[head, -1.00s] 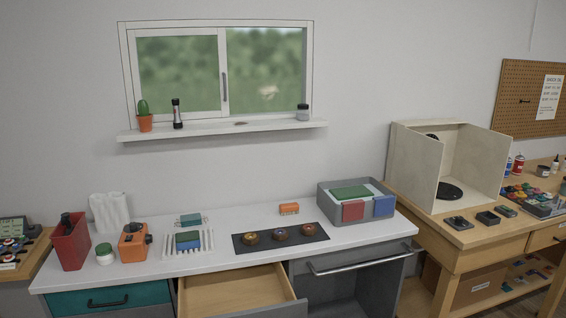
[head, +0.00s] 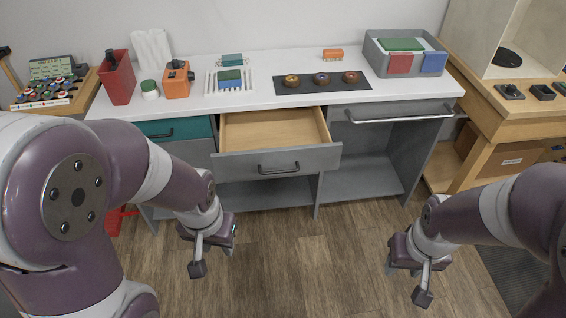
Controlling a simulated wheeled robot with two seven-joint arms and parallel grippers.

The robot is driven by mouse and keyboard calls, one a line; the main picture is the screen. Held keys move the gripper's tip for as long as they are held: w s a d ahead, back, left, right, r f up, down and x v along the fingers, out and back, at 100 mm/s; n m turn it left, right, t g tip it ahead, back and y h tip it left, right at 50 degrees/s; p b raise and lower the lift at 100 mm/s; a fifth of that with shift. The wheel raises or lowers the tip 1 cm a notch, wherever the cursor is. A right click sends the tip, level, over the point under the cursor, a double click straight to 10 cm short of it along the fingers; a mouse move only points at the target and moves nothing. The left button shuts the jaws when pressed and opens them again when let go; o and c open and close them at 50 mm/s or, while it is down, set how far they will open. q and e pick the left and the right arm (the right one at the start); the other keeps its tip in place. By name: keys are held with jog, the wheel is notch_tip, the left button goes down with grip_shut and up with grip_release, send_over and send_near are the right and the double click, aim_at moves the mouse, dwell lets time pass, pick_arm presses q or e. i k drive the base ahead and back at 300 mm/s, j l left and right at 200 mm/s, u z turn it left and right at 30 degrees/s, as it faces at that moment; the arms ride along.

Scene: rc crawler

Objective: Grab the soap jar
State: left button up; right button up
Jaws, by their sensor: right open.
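A small white jar with a green lid (head: 150,89) stands upright on the left part of the white worktop, between a red bin and an orange box; it may be the soap jar. A jar with a dark lid showed on the windowsill earlier, but the sill is now out of view. My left gripper (head: 213,258) hangs in front of the bench, below the worktop, its fingers apart and empty. My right gripper (head: 407,284) hangs lower right, open and empty. Neither touches a jar.
A drawer (head: 275,160) stands pulled out below the worktop (head: 240,107), empty where visible. The red bin (head: 117,79) and orange box (head: 177,80) flank the jar closely. A grey bin (head: 376,65) stands at the right. The floor (head: 310,270) between my arms is clear.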

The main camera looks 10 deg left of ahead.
aim_at(154, 94)
jog(key=i+j, duration=0.2)
jog(key=j, duration=0.15)
jog(key=i+j+z, duration=0.15)
jog(key=j, duration=0.2)
jog(key=i+j, duration=0.25)
jog(key=i+j+z, duration=0.1)
jog(key=j, duration=0.35)
jog(key=i+j+z, duration=0.1)
jog(key=j, duration=0.3)
jog(key=i+j, duration=0.25)
jog(key=i+j+z, duration=0.1)
jog(key=j, duration=0.4)
jog(key=i+j+z, duration=0.1)
jog(key=j, duration=0.3)
jog(key=i, duration=0.1)
